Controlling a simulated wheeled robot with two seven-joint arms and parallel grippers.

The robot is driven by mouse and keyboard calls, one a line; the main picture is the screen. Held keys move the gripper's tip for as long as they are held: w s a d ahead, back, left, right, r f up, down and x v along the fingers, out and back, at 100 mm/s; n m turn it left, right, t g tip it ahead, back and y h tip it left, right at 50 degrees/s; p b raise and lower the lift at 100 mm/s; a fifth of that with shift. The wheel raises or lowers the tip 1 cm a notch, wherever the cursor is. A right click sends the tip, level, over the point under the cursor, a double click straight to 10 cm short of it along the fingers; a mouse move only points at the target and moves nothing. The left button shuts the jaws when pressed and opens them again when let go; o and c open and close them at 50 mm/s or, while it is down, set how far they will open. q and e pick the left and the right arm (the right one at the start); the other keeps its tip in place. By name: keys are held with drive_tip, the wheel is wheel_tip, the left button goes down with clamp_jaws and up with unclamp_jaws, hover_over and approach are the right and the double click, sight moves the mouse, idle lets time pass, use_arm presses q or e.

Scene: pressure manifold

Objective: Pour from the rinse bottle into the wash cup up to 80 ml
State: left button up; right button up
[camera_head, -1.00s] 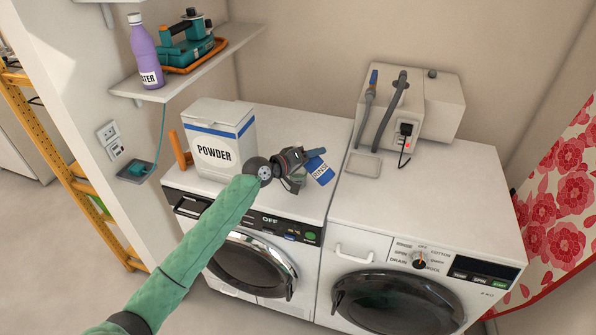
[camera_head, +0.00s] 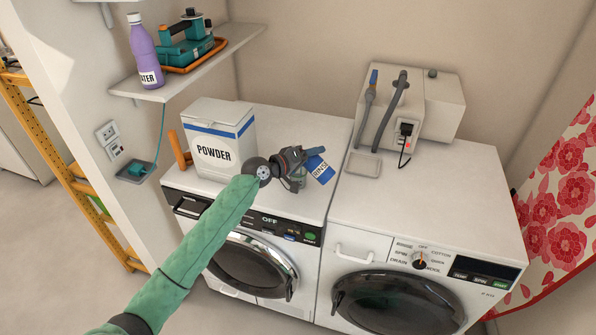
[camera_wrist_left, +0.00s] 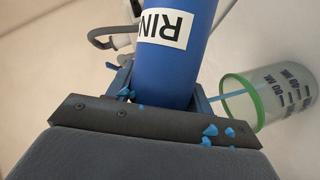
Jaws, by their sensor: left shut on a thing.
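My left gripper (camera_head: 291,162) is shut on the blue rinse bottle (camera_head: 319,169) and holds it tilted above the left machine's top. The bottle's white label shows in the left wrist view, where the blue body (camera_wrist_left: 170,75) sits between the fingers (camera_wrist_left: 160,95). The wash cup (camera_wrist_left: 270,98) is clear with a green rim and dark ml marks, close beside the gripper. A thin light-blue streak runs from beside the bottle to the cup's mouth. The liquid level is not readable. In the head view the gripper mostly hides the cup. My right gripper is out of view.
A white POWDER box (camera_head: 219,140) stands close left of the gripper. A grey box with hoses (camera_head: 410,105) and a small tray (camera_head: 365,163) are on the right machine (camera_head: 440,205). A purple bottle (camera_head: 145,50) stands on the wall shelf (camera_head: 235,45).

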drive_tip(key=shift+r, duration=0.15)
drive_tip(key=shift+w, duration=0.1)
use_arm(q)
drive_tip(key=shift+r, duration=0.1)
drive_tip(key=shift+n, duration=0.3)
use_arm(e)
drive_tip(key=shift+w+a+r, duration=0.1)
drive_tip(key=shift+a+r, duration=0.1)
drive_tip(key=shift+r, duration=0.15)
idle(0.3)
